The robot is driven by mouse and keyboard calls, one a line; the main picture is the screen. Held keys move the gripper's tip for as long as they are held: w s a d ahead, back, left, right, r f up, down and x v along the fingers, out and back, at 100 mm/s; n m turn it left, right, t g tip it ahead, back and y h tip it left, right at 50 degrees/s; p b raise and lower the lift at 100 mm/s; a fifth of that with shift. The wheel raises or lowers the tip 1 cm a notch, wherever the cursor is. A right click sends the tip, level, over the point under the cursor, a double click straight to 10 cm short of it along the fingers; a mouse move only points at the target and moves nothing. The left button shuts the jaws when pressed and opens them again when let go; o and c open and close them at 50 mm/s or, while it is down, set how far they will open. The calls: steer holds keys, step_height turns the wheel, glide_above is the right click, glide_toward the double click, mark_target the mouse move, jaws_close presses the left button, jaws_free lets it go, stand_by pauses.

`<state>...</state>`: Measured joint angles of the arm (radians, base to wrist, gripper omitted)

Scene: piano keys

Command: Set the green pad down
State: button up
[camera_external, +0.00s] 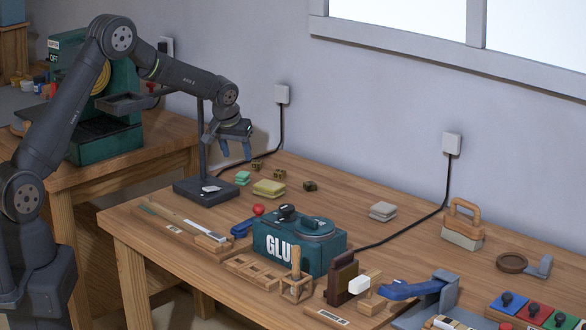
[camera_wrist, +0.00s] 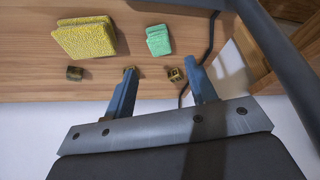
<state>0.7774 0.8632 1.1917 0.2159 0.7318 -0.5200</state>
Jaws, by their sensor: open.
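The small green pad (camera_external: 242,178) lies on the wooden table beside the black stand; it looks like a stack of two thin pieces. It also shows at the upper middle of the wrist view (camera_wrist: 158,40). My gripper (camera_external: 235,152) hangs above the table near the stand, fingers pointing down. In the wrist view my gripper (camera_wrist: 161,72) has its two blue fingers spread wide with nothing between them. The green pad is apart from the fingers, beyond their tips in that view.
A larger yellow pad stack (camera_external: 269,188) sits right of the green pad. Small brass-coloured blocks (camera_external: 280,174) lie nearby. The black stand (camera_external: 205,190) rises close to my gripper. A grey pad stack (camera_external: 383,211) and the green glue box (camera_external: 300,245) are farther right and front.

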mark_target(243, 173)
steer(key=shift+v, duration=2)
steer(key=shift+f, duration=0.1)
steer(key=x, duration=1.1)
steer(key=shift+w+f, duration=0.15)
steer(key=shift+f, duration=0.15)
steer(key=shift+w+d, duration=0.1)
steer(key=shift+r, duration=1.3)
steer(key=shift+f, duration=0.1)
